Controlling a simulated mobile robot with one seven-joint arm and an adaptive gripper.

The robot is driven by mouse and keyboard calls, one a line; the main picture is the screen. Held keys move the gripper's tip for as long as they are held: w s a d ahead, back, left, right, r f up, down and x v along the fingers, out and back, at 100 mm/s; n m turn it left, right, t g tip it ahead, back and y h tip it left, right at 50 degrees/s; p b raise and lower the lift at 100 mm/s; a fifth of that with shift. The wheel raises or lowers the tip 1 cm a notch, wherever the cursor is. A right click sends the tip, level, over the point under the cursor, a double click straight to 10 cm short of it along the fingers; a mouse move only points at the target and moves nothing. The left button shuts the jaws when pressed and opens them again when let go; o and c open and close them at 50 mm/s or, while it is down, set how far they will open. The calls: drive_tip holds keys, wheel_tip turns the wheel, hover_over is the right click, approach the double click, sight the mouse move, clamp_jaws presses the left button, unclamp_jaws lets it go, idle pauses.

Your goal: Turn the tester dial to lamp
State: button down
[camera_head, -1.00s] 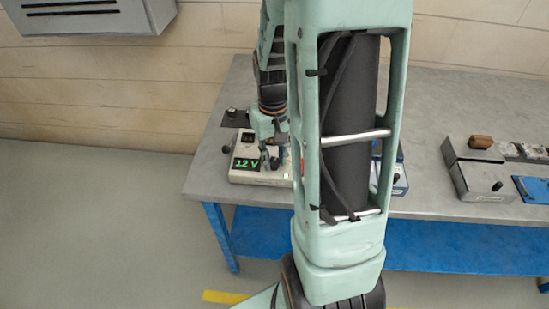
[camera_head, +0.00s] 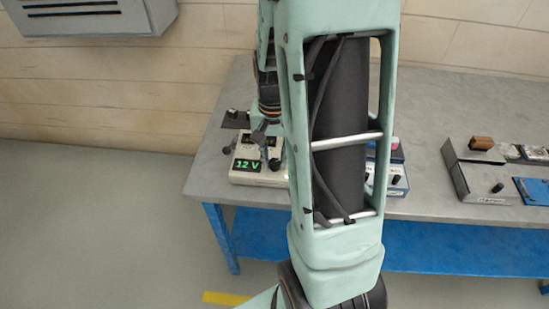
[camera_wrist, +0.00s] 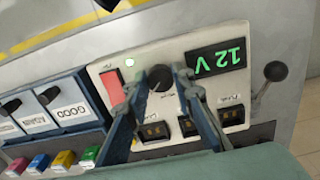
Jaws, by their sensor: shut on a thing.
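The tester is a pale box (camera_wrist: 185,50) with a green display (camera_wrist: 217,58) that reads 12 V; the display also shows in the head view (camera_head: 247,165). Its dial (camera_wrist: 158,77) is a round black knob beside a red rocker switch (camera_wrist: 113,90). My gripper (camera_wrist: 157,84) has one finger on each side of the dial and is shut on it. The fingers cover part of the panel, and the small print around the dial is too small to read. In the head view my arm hides the tester's right side.
A black-knobbed lever (camera_wrist: 274,72) stands beside the display end. Black sockets (camera_wrist: 189,127) line the panel. A box with cards marked GOOD and AGAIN (camera_wrist: 67,113) and coloured blocks (camera_wrist: 63,160) sit left. Further right on the grey bench (camera_head: 430,206) is a grey box (camera_head: 482,185).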

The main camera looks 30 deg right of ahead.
sight(274, 163)
idle(0.3)
drive_tip(key=c, duration=1.7)
unclamp_jaws()
drive_tip(key=shift+o, duration=0.2)
drive_tip(key=shift+r, duration=0.1)
wheel_tip(274, 163, up, 12)
drive_tip(key=shift+a, duration=0.1)
